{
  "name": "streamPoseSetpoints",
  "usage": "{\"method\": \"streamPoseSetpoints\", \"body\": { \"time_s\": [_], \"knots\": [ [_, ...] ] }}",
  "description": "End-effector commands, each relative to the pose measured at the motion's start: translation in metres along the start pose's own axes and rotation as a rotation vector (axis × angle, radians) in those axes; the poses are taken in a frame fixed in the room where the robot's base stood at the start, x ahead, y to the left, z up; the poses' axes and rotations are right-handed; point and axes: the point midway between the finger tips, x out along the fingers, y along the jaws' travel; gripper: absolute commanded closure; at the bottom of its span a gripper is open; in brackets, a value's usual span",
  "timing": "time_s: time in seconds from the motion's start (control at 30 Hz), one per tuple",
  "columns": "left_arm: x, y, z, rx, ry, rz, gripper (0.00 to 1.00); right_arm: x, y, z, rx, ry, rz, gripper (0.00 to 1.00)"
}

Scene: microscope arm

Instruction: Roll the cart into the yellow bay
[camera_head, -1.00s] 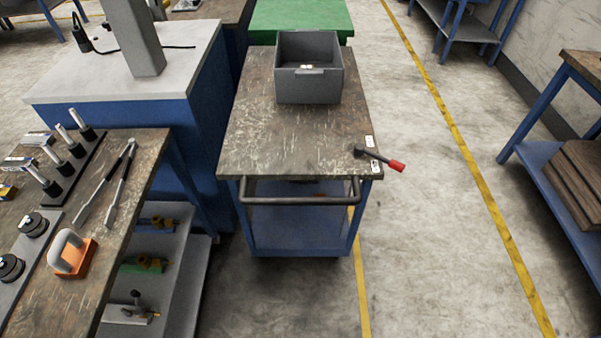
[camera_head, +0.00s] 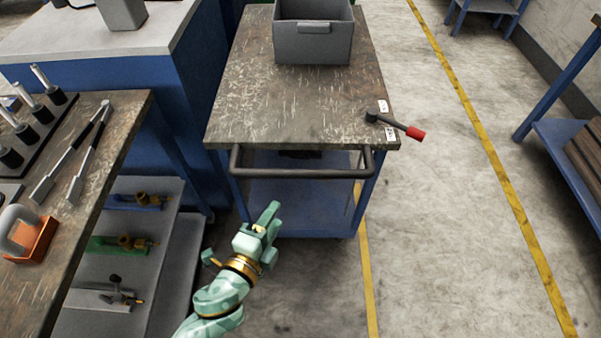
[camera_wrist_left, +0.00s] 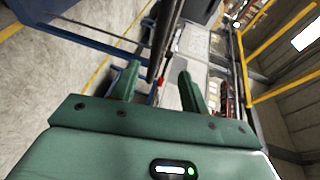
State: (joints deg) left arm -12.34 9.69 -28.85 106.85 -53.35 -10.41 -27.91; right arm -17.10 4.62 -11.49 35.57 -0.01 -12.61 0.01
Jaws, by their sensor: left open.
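The cart (camera_head: 290,108) has a worn dark top, a blue frame and a lower shelf, and stands in the middle of the head view. Its dark push handle (camera_head: 300,173) runs across the near end. A lever with a red grip (camera_head: 414,132) sticks out at the top's near right corner. My left gripper (camera_head: 262,222) is open and empty, below and in front of the handle, apart from it in the head view. In the left wrist view a dark bar (camera_wrist_left: 163,38) shows beyond the open fingers (camera_wrist_left: 157,85). My right gripper is not in view. No yellow bay is clearly identifiable.
A grey bin (camera_head: 313,38) sits on the cart's far end. A workbench (camera_head: 85,185) with tools stands at the left, and a blue cabinet (camera_head: 125,85) closely flanks the cart. Yellow floor lines (camera_head: 480,150) run at the right, with clear floor (camera_head: 440,230) there.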

Motion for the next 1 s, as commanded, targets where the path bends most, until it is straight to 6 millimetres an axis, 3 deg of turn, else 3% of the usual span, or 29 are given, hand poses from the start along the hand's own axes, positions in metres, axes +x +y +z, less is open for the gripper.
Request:
{"method": "streamPoseSetpoints", "body": {
  "time_s": [0.4, 0.6, 0.8, 1.0],
  "knots": [
    [0.098, 0.003, 0.001, -0.004, -0.001, 0.001, 0.55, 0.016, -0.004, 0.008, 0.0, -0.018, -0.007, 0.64],
    [0.137, 0.004, 0.001, -0.006, -0.001, 0.003, 0.55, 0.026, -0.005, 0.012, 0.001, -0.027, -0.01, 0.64],
    [0.154, 0.002, 0.001, -0.007, -0.001, 0.003, 0.55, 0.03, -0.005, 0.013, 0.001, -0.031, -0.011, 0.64],
    [0.157, 0.001, 0.001, -0.007, -0.001, 0.003, 0.55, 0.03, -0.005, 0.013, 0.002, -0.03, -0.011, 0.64]
  ]
}}
